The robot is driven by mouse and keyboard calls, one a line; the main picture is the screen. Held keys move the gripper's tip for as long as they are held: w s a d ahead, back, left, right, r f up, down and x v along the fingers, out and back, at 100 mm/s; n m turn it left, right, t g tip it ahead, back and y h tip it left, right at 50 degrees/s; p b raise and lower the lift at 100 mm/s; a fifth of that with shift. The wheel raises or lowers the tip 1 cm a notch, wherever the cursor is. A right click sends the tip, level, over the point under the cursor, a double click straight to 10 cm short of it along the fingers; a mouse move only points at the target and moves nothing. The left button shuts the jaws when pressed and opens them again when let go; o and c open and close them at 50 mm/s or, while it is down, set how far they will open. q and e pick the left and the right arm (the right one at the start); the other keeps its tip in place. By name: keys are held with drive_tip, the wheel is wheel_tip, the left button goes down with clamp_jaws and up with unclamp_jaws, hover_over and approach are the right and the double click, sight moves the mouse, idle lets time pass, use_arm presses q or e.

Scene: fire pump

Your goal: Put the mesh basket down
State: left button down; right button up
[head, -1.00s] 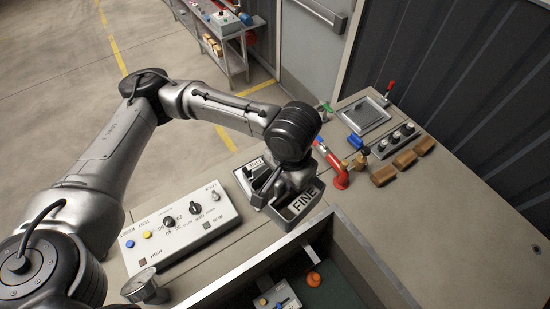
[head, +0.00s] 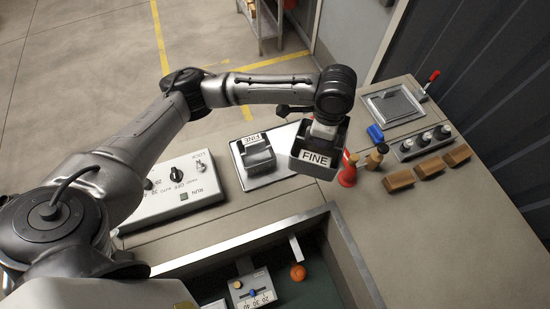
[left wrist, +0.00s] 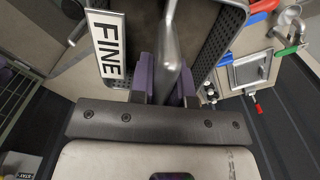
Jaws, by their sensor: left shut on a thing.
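The mesh basket (head: 316,160) is a dark grey box with a white FINE label. My left gripper (head: 322,128) is shut on it from above and holds it over the bench, left of the red fitting. In the left wrist view the basket (left wrist: 207,60) shows perforated walls. The purple finger pads of the gripper (left wrist: 163,85) sit on either side of its metal handle. The basket's underside and its clearance from the bench are hidden. A grey holder (head: 257,158) with its own FINE label stands on a pale plate to the left. My right gripper is not in view.
A control panel (head: 172,190) lies left of the holder. A red fitting (head: 348,170) stands close right of the basket. Wooden blocks (head: 430,167), a knob panel (head: 424,140) and a framed tray (head: 393,104) lie farther right. An open bin (head: 345,255) is in front.

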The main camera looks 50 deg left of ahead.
use_arm(q)
drive_tip(key=w+a+f+m+b, duration=0.1)
drive_tip(key=w+f+m+b, duration=0.15)
drive_tip(key=f+m, duration=0.4)
drive_tip(key=w+a+f+m+b, duration=0.1)
drive_tip(key=w+f+m+b, duration=0.2)
drive_tip(key=f, duration=0.6)
drive_tip(key=w+a+f+b, duration=0.3)
drive_tip(key=a+f, duration=0.8)
drive_tip(key=f, duration=0.1)
drive_tip(key=shift+w+a+m+b, duration=0.2)
drive_tip(key=shift+w+m+b, duration=0.1)
drive_tip(key=shift+w+m, duration=0.05)
drive_tip(key=shift+f, duration=0.25)
drive_tip(key=c, duration=1.1)
unclamp_jaws()
